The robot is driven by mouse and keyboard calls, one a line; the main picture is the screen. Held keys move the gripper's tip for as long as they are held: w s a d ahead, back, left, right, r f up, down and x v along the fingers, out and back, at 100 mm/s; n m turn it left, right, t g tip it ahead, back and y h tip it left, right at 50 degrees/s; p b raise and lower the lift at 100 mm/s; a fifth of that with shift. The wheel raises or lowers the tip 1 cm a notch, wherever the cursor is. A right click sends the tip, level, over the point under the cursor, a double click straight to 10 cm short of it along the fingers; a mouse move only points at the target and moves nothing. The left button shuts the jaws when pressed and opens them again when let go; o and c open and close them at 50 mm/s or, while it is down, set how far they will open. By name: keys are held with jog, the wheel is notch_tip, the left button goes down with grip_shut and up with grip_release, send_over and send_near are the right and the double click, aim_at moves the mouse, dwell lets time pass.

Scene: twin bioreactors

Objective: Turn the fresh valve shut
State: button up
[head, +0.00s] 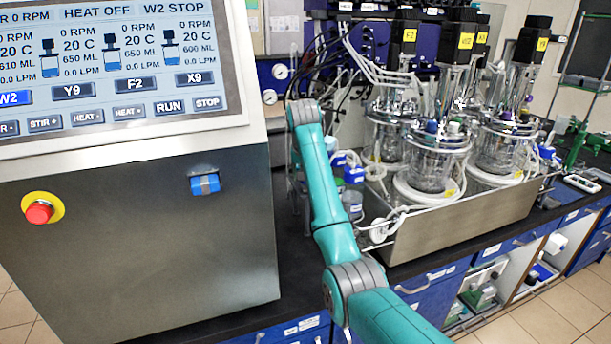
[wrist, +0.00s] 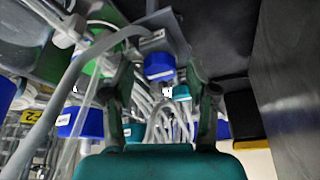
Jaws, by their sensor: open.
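In the wrist view, my gripper (wrist: 161,80) is open, with its two dark fingers apart. A blue knob (wrist: 159,68) with a small pale label sits on a grey block (wrist: 165,40), in line with the gap between the fingertips. I cannot see any finger touching it. The label is too small to read, so I cannot tell if this is the fresh valve. Another blue labelled part (wrist: 82,122) is left of the left finger. In the head view my gripper is hidden behind my teal arm and the console.
A control console (head: 130,220) with a screen and red stop button stands at the left. Glass bioreactors (head: 435,160) stand in a steel tray (head: 460,235) at the right. Hoses (wrist: 70,75) cross the wrist view's left side. A grey metal wall (wrist: 292,100) is close on its right.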

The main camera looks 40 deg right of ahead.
notch_tip(320, 180, up, 10)
dwell(0.5)
jog(key=shift+f, duration=0.1)
dwell(0.4)
